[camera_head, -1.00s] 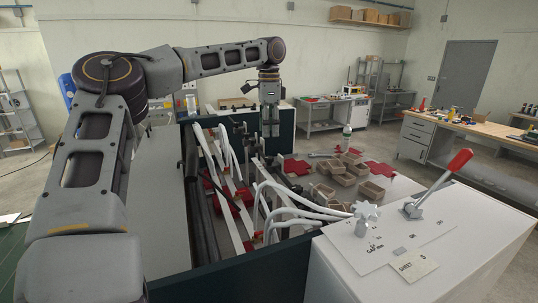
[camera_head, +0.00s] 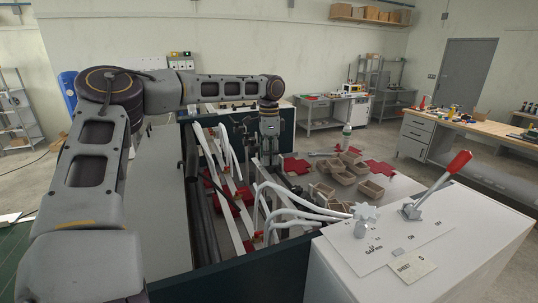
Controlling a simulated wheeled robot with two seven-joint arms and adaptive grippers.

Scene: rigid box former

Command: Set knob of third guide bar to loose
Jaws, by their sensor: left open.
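My left gripper (camera_head: 270,160) points straight down over the far part of the box former, at the right end of its row of dark fittings. It is open. The pale guide bars (camera_head: 222,198) run lengthwise inside the machine, with red parts and white hoses around them. Dark upright fittings (camera_head: 242,132) stand just left of the gripper. The knob of the third guide bar is too small or hidden to pick out, so I cannot tell whether the gripper touches it. My right gripper is not in view.
Brown box trays (camera_head: 345,176) and red cross-shaped blanks (camera_head: 379,168) lie right of the gripper. A white cabinet with a star knob (camera_head: 364,212) and a red-handled lever (camera_head: 440,183) fills the front right. The machine's dark frame wall (camera_head: 225,279) borders the front.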

